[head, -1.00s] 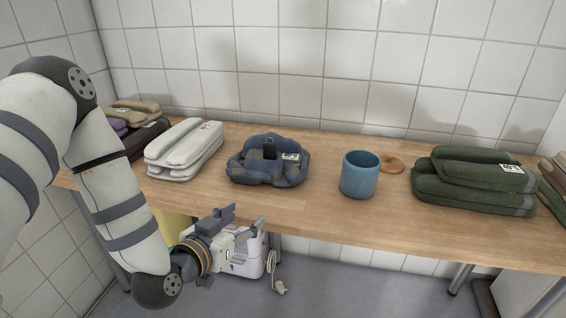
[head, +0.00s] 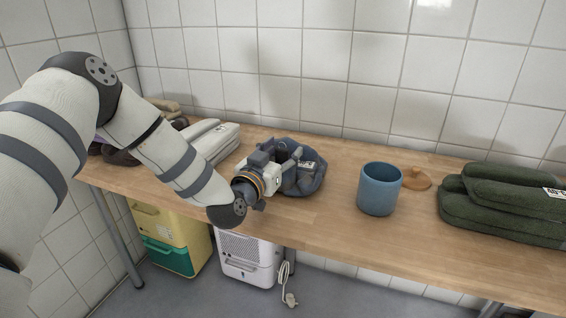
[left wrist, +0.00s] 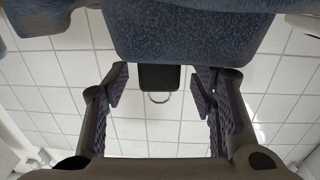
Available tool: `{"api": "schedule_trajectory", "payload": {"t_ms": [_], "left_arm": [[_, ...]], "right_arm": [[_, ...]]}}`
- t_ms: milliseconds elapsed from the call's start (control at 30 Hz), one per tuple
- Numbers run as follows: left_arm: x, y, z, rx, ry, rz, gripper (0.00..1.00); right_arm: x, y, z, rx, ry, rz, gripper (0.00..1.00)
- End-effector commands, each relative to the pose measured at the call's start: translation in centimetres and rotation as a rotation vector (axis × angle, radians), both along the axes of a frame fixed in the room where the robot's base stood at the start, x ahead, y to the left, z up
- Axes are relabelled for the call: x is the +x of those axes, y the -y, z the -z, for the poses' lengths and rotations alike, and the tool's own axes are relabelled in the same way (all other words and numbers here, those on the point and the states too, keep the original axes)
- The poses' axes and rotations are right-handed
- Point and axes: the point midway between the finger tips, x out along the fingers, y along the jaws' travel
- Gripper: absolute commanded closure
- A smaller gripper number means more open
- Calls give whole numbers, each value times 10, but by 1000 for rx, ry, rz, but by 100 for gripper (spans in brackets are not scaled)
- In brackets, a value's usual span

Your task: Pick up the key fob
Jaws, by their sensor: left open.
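The key fob (left wrist: 159,77) is a black block with a thin ring (left wrist: 160,98), seen in the left wrist view against the blue fabric bundle (left wrist: 195,35). In the head view the bundle (head: 311,181) sits on the wooden table, and my gripper hides the fob. My left gripper (head: 289,166) is at the near left side of the bundle. In the left wrist view its fingers (left wrist: 160,84) are open, one on each side of the fob, with gaps between. My right gripper is in neither view.
A blue cup (head: 379,190) and a wooden lid (head: 416,180) stand right of the bundle on the table (head: 325,218). Green folded cloths (head: 505,205) lie further right. Pale folded cloths (head: 214,141) are at the left, partly behind my arm. Bare wood lies between bundle and cup.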

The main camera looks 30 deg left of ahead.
Motion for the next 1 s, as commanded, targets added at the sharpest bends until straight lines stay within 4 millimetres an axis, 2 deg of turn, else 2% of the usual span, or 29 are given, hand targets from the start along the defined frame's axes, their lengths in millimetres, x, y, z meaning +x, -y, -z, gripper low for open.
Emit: {"api": "schedule_trajectory", "payload": {"t_ms": [233,433,767,867,1000], "left_arm": [[4,0,0,-1,0,0,48],[3,0,0,-1,0,0,94],[3,0,-2,-1,1,0,95],[4,0,-11,0,3,1,95],[2,0,-42,-2,10,1,95]], "right_arm": [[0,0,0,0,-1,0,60],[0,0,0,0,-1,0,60],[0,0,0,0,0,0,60],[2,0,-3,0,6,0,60],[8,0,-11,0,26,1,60]]}}
